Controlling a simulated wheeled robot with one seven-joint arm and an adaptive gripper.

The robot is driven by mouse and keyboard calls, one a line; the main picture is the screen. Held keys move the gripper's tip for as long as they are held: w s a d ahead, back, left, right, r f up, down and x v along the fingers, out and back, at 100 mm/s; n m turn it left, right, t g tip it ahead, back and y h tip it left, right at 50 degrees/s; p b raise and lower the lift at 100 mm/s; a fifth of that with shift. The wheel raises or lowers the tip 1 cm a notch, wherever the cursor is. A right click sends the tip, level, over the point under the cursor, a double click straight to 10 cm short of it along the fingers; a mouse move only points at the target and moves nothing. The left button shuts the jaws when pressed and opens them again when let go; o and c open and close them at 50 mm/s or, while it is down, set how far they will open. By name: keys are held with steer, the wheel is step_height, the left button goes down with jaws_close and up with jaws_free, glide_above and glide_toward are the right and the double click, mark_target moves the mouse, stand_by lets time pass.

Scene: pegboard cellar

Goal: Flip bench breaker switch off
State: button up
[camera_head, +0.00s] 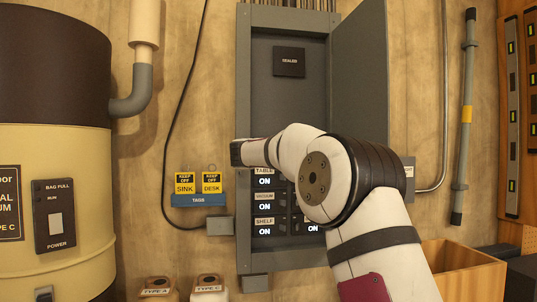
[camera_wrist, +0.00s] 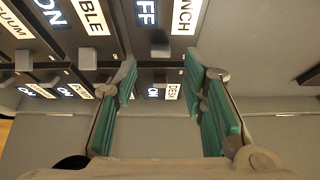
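The bench breaker shows in the wrist view by its partly cut-off label, reading "NCH" (camera_wrist: 185,15), beside a display whose visible letters are "FF" (camera_wrist: 147,12). A small grey switch (camera_wrist: 160,50) sits below that display. My gripper (camera_wrist: 160,70) is open, its two teal-padded fingers apart and pointing at the panel, with nothing between the pads. The fingertips are close to the bench switch; I cannot tell if they touch it. In the head view my arm hides the gripper and the bench breaker in the grey breaker box (camera_head: 243,100).
The desk breaker label (camera_wrist: 172,92) beside an ON display lies beyond the fingers. Table (camera_head: 264,171), vacuum (camera_head: 264,197) and shelf (camera_head: 264,222) breakers read ON. The box door (camera_head: 360,75) hangs open on the right. Keep-off tags (camera_head: 185,183) hang left of the box.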

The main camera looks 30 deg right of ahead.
steer(key=v, duration=0.9)
steer(key=s+a+r+n+t+y, duration=0.3)
steer(key=a+r+n+t+y, duration=0.2)
steer(key=a+n, duration=0.35)
steer(key=s+a+f+n+g+y, duration=0.1)
steer(key=s+a+f+n+y, duration=0.4)
steer(key=s+a+n+y, duration=0.4)
steer(key=s+f+n+g, duration=0.5)
steer(key=s+f, duration=0.8)
steer(key=s, duration=0.3)
steer(key=s+d+f+n+g+h, duration=0.1)
steer(key=s+f+n+g, duration=0.3)
steer(key=s+f, duration=0.9)
steer(key=s+g, duration=0.2)
steer(key=s, duration=0.2)
steer(key=shift+f+n, duration=0.15)
steer(key=shift+n, duration=0.2)
